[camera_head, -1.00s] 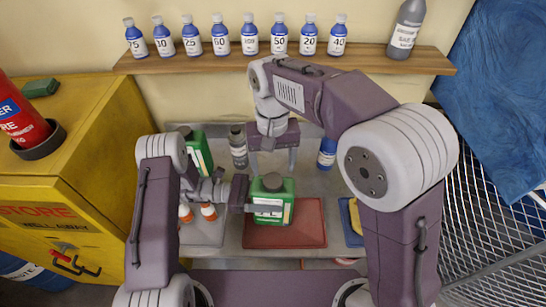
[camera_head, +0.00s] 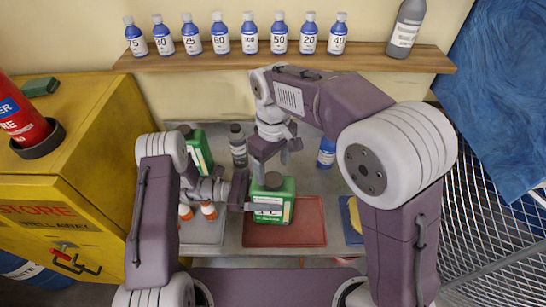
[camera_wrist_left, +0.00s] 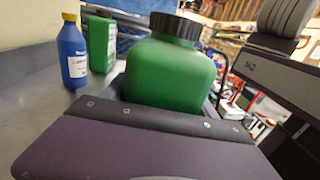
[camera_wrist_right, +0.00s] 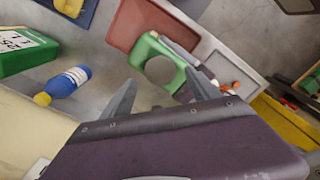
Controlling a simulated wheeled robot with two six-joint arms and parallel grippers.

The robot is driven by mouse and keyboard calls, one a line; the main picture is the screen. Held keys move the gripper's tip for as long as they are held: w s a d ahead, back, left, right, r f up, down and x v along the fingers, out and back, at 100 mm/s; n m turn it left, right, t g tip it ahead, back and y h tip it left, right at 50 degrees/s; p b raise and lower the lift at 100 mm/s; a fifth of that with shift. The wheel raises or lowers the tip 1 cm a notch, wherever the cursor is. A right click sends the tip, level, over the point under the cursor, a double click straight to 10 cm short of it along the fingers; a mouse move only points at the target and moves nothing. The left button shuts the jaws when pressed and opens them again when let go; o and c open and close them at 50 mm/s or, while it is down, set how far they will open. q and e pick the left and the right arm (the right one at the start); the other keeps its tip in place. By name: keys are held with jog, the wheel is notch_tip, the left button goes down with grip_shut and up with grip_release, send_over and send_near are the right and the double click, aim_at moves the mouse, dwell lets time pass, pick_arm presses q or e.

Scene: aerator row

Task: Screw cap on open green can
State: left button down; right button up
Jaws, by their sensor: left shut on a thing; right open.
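The green can (camera_head: 287,205) stands upright at the left part of the red tray, with a white label on its front. A black ridged cap (camera_wrist_left: 175,27) sits on its neck in the left wrist view; I cannot tell how tight it is. My left gripper (camera_head: 250,205) is shut on the can from its left side. My right gripper (camera_head: 272,163) is open, just above and behind the capped top. In the right wrist view its two fingers (camera_wrist_right: 160,93) are apart with the can (camera_wrist_right: 147,47) beyond them; nothing is between them.
The red tray (camera_head: 310,225) is bare right of the can. Another green can (camera_head: 203,155), a dark bottle (camera_head: 238,150) and a blue bottle (camera_head: 327,153) stand behind. Orange-tipped bottles (camera_head: 208,210) stand left, on a grey tray. A shelf (camera_head: 300,60) with blue bottles runs along the wall.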

aim_at(273, 179)
jog(key=shift+f, duration=2.15)
jog(key=c, duration=1.5)
jog(key=o, duration=1.6)
jog(key=shift+o, duration=0.2)
notch_tip(273, 179, up, 12)
